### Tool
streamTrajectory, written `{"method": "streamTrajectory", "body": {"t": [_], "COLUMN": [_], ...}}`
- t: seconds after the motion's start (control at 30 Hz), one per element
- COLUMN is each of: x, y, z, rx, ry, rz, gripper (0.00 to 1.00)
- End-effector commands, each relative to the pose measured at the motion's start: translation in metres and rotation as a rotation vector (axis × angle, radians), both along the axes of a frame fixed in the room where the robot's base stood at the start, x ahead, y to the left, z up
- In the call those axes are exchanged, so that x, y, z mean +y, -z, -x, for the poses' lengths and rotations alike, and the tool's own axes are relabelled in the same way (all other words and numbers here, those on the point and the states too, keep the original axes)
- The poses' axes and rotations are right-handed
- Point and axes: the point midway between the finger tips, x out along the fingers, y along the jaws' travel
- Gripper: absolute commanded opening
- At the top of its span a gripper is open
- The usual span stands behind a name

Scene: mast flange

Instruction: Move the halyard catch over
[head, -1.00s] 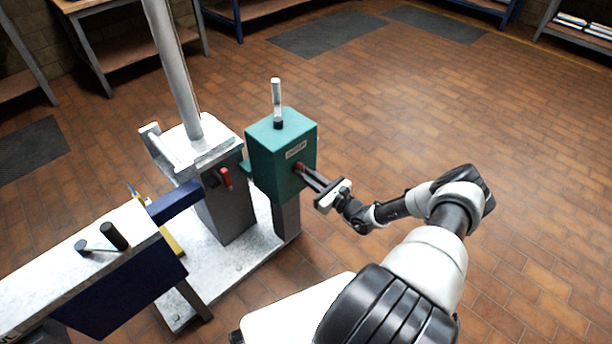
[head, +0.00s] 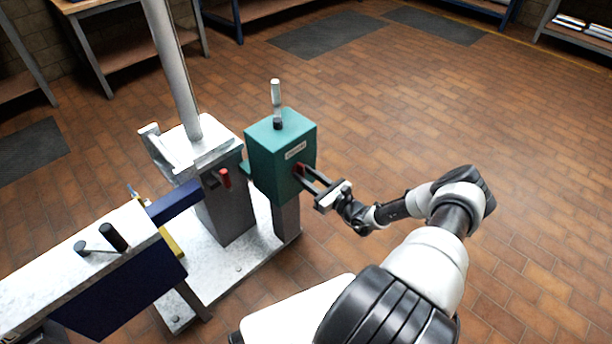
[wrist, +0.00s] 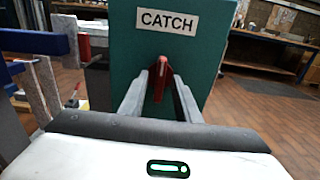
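The catch is a teal box (head: 281,150) on a grey post, with a white label that reads CATCH in the wrist view (wrist: 167,21). A small red lever (head: 300,169) sticks out of its front face; it also shows below the label in the wrist view (wrist: 159,82). My gripper (head: 309,180) is at this lever, with one finger on each side of it. The fingers look spread, with a gap between them. The fingers partly hide the lever in the head view.
A clear-and-white upright handle (head: 276,100) stands on top of the box. Left of it is the grey mast base (head: 226,205) with another red lever (head: 225,178) and the tall mast (head: 176,70). The tiled floor at right is free.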

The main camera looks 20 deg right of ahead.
Motion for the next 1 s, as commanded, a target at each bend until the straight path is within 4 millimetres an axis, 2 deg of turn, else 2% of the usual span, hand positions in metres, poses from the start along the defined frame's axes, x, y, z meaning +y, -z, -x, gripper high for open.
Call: {"method": "streamTrajectory", "body": {"t": [0.17,0.33,0.8,1.0], "x": [0.000,-0.007,-0.045,-0.056], "y": [-0.001,-0.002,-0.002,-0.001], "z": [0.001,0.017,0.121,0.152], "rx": [-0.001,-0.001,0.001,0.000], "ry": [0.000,0.002,0.003,0.002], "rz": [0.001,0.001,0.000,0.000], "gripper": [0.30,0.30,0.30,0.30]}}
